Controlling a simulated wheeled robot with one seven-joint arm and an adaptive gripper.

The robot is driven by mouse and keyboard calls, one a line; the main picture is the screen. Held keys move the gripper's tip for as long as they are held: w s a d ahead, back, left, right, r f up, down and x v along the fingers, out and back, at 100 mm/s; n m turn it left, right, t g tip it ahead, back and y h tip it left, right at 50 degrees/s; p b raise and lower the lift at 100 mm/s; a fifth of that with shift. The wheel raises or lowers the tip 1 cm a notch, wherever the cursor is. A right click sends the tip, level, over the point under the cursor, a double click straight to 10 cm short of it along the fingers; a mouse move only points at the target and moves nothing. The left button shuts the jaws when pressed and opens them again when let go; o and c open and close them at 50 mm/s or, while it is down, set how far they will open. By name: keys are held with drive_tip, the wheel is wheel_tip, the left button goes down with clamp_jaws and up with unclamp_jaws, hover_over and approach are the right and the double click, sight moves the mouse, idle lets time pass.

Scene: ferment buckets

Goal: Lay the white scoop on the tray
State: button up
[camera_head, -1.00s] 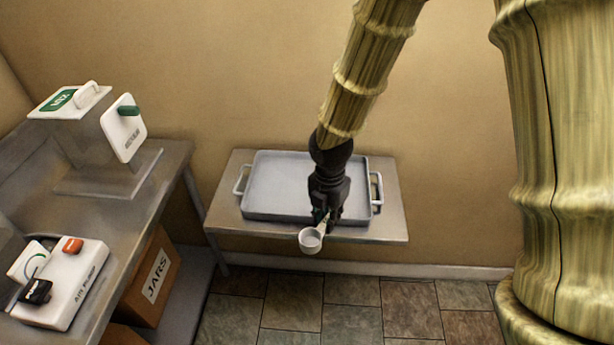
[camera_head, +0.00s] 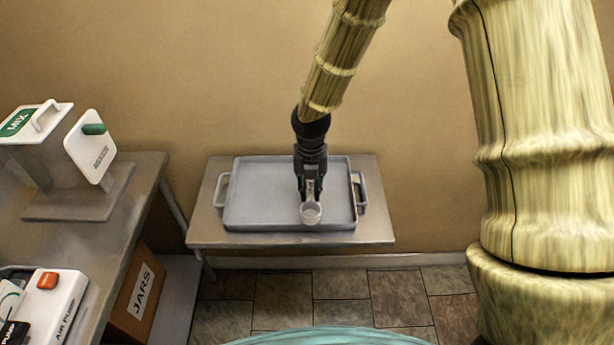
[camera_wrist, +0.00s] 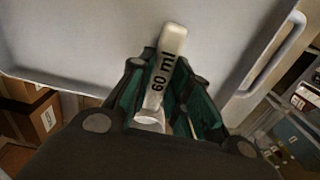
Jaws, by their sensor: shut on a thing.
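The white scoop (camera_head: 311,213) hangs from my gripper (camera_head: 309,192), its round cup at the tray's front edge in the head view. My gripper is shut on the scoop's handle. In the wrist view the handle (camera_wrist: 165,70), marked "60 ml", stands between the green-lined fingers of my gripper (camera_wrist: 165,100); the cup is mostly hidden there. The grey tray (camera_head: 260,190) lies on a small side table, with a handle at each end. The tray floor also fills much of the wrist view (camera_wrist: 80,35). I cannot tell whether the scoop touches the tray.
The side table (camera_head: 376,225) stands against the wall. At left, a bench (camera_head: 150,180) holds a MIX device (camera_head: 35,130) and a white air pump (camera_head: 55,305). A JARS box (camera_head: 140,295) sits below. A teal curved rim (camera_head: 330,338) shows at the bottom. The tray's left part is empty.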

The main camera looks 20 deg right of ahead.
drive_tip(key=w, duration=0.2)
drive_tip(key=w+d+p, duration=0.1)
drive_tip(key=w, duration=0.3)
drive_tip(key=shift+w+d+f+p, duration=0.2)
drive_tip(key=shift+w+f+p, duration=0.1)
drive_tip(key=shift+p, duration=0.05)
drive_tip(key=shift+f+p, duration=0.75)
drive_tip(key=shift+f, duration=1)
drive_tip(key=shift+f, duration=0.1)
drive_tip(key=o, duration=0.9)
wheel_tip(320, 180, up, 12)
drive_tip(key=b, duration=0.3)
